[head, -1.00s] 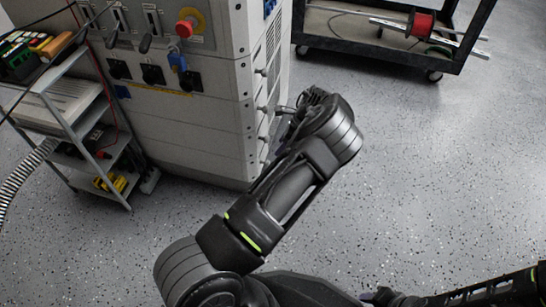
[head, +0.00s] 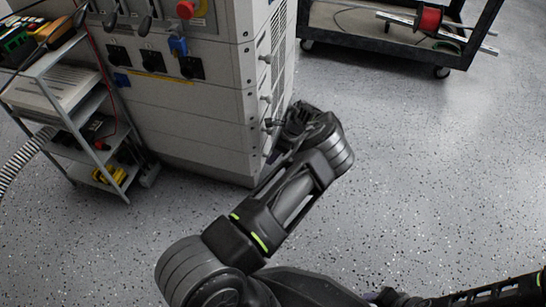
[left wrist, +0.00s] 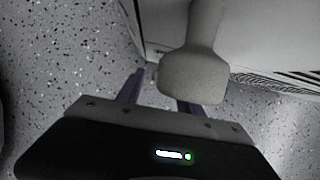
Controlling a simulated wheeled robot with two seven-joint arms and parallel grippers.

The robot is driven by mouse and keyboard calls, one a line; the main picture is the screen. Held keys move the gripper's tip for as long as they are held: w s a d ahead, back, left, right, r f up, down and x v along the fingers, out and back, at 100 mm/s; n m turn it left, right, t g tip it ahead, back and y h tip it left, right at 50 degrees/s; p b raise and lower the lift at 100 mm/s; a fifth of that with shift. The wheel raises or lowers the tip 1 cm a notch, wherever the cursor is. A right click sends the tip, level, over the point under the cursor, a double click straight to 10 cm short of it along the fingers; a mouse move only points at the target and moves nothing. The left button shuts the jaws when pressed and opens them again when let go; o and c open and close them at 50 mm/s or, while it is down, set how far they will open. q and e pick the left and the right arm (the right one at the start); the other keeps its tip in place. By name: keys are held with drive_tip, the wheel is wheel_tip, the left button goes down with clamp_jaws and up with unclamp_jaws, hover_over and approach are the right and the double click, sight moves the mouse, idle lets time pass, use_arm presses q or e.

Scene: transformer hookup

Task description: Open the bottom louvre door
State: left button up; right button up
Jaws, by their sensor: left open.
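The grey cabinet (head: 205,135) stands at the upper left in the head view. Its louvred side face (head: 279,40) is seen at a steep angle, with several handles along it; the bottom louvre door is largely hidden by my left arm. My left gripper (head: 280,124) is beside a low handle on that face. In the left wrist view, the pale grey handle (left wrist: 195,75) stands out from the panel, its rounded end at the open fingers of my left gripper (left wrist: 160,88). I cannot tell whether they touch. My right arm shows at the bottom right; its gripper (head: 385,296) is barely visible.
A grey shelf cart (head: 100,155) with tools stands left of the cabinet. A black cart (head: 385,40) with a red spool (head: 430,18) stands at the back right. The speckled floor (head: 430,170) right of the cabinet is clear.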

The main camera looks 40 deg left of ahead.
use_arm(q)
drive_tip(key=shift+a+f, duration=0.15)
drive_tip(key=shift+f, duration=0.15)
drive_tip(key=shift+c, duration=0.4)
clamp_jaws()
idle(0.9)
